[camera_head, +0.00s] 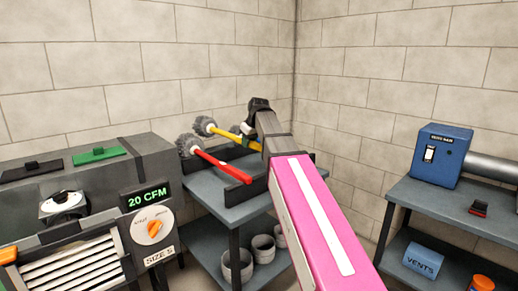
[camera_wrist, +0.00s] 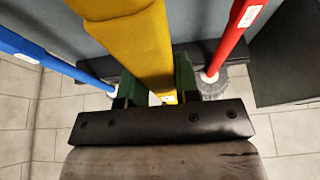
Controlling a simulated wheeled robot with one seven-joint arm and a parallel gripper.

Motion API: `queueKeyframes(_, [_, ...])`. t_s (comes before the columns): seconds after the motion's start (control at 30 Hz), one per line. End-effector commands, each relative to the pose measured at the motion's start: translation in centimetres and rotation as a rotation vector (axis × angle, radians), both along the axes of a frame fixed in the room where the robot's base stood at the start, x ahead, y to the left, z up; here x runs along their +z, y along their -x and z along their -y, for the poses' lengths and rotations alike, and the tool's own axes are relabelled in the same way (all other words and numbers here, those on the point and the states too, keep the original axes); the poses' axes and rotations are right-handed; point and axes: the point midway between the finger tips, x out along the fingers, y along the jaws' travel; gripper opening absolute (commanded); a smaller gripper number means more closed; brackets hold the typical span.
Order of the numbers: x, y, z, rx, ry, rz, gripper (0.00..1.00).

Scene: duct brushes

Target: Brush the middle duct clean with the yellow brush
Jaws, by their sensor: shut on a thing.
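The yellow brush (camera_head: 226,133) has a long yellow handle and a grey bristle head at its left end in the head view. It is at the rack on the middle bench; I cannot tell if it is lifted. In the wrist view, the yellow handle (camera_wrist: 135,45) runs between my gripper's green fingers (camera_wrist: 157,88), which are shut on it. In the head view my dark wrist hides the handle's right end and the fingers. A grey duct unit (camera_head: 150,165) stands at left with a black lid, a green lid and a round white-rimmed fitting. I cannot tell which opening is the middle duct.
The red brush (camera_head: 222,167) lies close beside the yellow one. A blue brush (camera_wrist: 45,58) shows in the wrist view. The unit has a lit 20 CFM display (camera_head: 148,195) and orange dial. A blue box (camera_head: 440,155) stands on the right bench; grey pots (camera_head: 235,265) sit below the rack.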

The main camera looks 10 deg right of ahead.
Motion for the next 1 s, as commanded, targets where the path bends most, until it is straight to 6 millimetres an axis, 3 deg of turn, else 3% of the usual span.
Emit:
queueKeyframes(0.3, [2.0, 0.8, -3.2, 0.0, 0.0, 0.0, 0.0])
queueKeyframes(1.0, [6.4, 0.8, -3.5, 0.0, 0.0, 0.002, 0.0])
